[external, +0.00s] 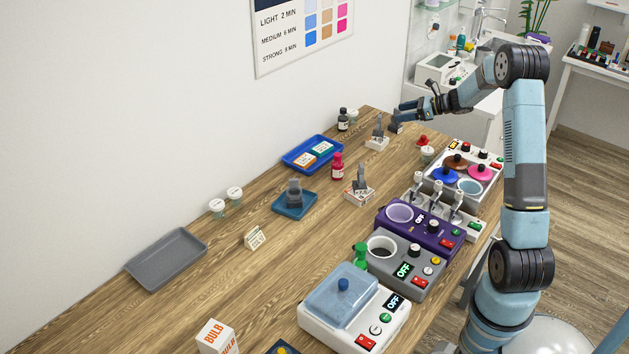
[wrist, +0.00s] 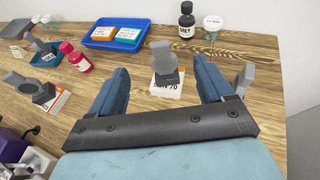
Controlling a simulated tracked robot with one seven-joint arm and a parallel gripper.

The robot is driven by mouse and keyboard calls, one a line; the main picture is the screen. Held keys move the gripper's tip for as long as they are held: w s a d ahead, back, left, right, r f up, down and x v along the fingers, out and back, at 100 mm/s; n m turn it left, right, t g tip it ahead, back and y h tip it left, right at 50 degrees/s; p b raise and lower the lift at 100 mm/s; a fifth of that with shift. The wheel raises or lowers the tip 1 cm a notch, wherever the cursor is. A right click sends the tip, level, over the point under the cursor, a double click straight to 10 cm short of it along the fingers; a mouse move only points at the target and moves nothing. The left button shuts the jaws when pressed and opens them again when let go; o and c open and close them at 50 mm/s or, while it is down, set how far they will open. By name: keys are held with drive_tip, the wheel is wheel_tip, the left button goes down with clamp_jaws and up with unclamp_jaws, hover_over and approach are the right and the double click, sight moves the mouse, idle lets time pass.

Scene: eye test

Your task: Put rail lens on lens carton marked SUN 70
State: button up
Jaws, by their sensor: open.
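A white carton (wrist: 167,90) in the wrist view reads SUN 70; it also shows in the external view (external: 377,144). A grey upright lens piece with a broad foot (wrist: 163,60) appears to stand on this carton, also seen in the external view (external: 379,130). Similar grey pieces stand elsewhere, so I cannot tell which is the rail lens. One of them (external: 396,127) is on the table just right of the carton, partly behind my right finger in the wrist view. My gripper (external: 401,111) is open and empty above, fingers either side of the carton in the wrist view.
Another grey piece lies on an orange-edged carton (external: 359,197); another is in a blue tray (external: 281,209). A dark bottle (wrist: 186,20) and a lidded jar (wrist: 212,24) stand behind. Several heaters line the right edge. Table at left is clearer.

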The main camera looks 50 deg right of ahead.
drive_tip(key=s+a+r+n+g, duration=0.25)
drive_tip(key=a+r+n, duration=0.2)
drive_tip(key=a, duration=0.55)
drive_tip(key=s+a+r+n+g, duration=0.25)
drive_tip(key=s+a+n, duration=0.2)
drive_tip(key=a, duration=0.45)
drive_tip(key=s+a+r+n+g, duration=0.25)
drive_tip(key=a+r+n, duration=0.25)
drive_tip(key=a, duration=0.5)
drive_tip(key=s+a+n+h, duration=0.1)
drive_tip(key=s+a+n, duration=0.3)
drive_tip(key=s, duration=0.4)
drive_tip(key=s+a+n+h, duration=0.2)
drive_tip(key=s+a+n, duration=0.2)
drive_tip(key=s+n, duration=0.3)
drive_tip(key=s+a+r+n+h, duration=0.1)
drive_tip(key=s+a+n, duration=0.3)
drive_tip(key=s, duration=0.7)
drive_tip(key=shift+a+n+h, duration=0.25)
drive_tip(key=shift+n+h, duration=0.45)
drive_tip(key=shift+n, duration=0.5)
